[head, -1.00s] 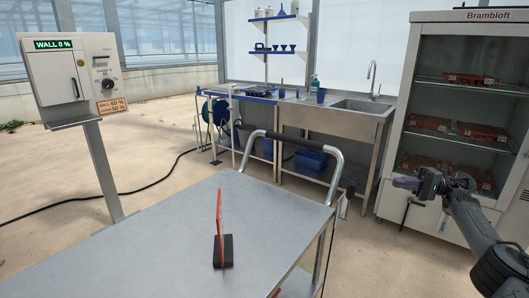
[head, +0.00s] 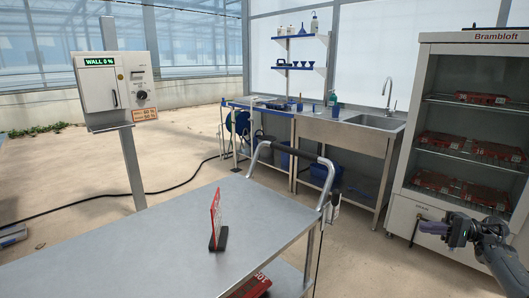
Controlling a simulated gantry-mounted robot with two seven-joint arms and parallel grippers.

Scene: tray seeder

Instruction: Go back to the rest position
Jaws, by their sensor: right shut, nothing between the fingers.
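My right gripper (head: 432,226) shows at the lower right in the head view, in front of the base of the Brambloft cabinet (head: 407,196). It is shut and empty, and its arm comes in from the lower right corner. My left gripper is out of view.
A steel cart (head: 130,255) fills the lower middle, with a red sign in a black stand (head: 217,238) on its top. A control box (head: 115,85) stands on a post at left. A sink bench (head: 345,130) is at the back. Red trays (head: 440,143) sit on the cabinet shelves.

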